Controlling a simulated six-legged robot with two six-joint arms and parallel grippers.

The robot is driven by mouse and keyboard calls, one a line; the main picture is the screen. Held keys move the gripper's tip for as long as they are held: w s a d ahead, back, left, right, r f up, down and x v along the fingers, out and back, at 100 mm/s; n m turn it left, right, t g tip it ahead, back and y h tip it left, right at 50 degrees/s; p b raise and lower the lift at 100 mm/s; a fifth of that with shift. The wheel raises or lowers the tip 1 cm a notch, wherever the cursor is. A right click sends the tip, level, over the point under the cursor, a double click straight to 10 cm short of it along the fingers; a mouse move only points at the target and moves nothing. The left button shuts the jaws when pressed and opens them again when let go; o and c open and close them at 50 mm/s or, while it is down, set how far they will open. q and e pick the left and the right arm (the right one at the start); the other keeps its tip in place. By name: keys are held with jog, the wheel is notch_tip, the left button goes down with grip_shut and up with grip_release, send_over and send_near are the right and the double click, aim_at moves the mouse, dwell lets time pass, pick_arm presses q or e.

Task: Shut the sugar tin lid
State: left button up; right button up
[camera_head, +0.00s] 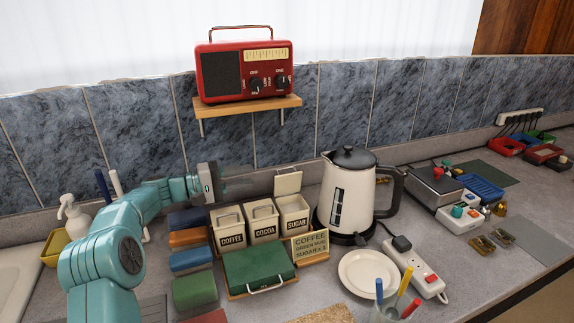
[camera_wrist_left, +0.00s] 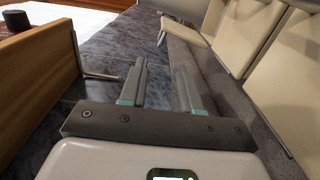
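The sugar tin (camera_head: 292,217) is a cream box with a dark SUGAR label, at the right end of a row of three tins. Its lid (camera_head: 288,183) is open, standing up at the tin's back edge. In the left wrist view the raised lid (camera_wrist_left: 186,31) shows at the top, beyond the fingers. My left gripper (camera_head: 238,179) is behind and above the coffee tin (camera_head: 227,227) and cocoa tin (camera_head: 262,219), left of the raised lid and apart from it. Its two fingers (camera_wrist_left: 163,88) are apart with nothing between them. My right gripper is not in view.
A red radio (camera_head: 244,64) stands on a wooden shelf (camera_head: 247,105) above the gripper; the shelf also shows close in the wrist view (camera_wrist_left: 40,65). A kettle (camera_head: 345,195) stands right of the sugar tin. A green-topped box (camera_head: 258,266) and a sign (camera_head: 310,244) are in front.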

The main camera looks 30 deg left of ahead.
aim_at(286, 180)
pick_arm(q)
jog(key=p+x, duration=0.3)
jog(key=x, duration=0.7)
jog(key=shift+w+d, duration=0.15)
jog(key=shift+w, duration=0.05)
jog(key=shift+w+d+r, duration=0.1)
jog(key=shift+w+d, duration=0.15)
jog(key=shift+d, duration=0.2)
jog(key=shift+w+a, duration=0.1)
jog(key=shift+w, duration=0.05)
jog(key=c, duration=0.4)
grip_shut()
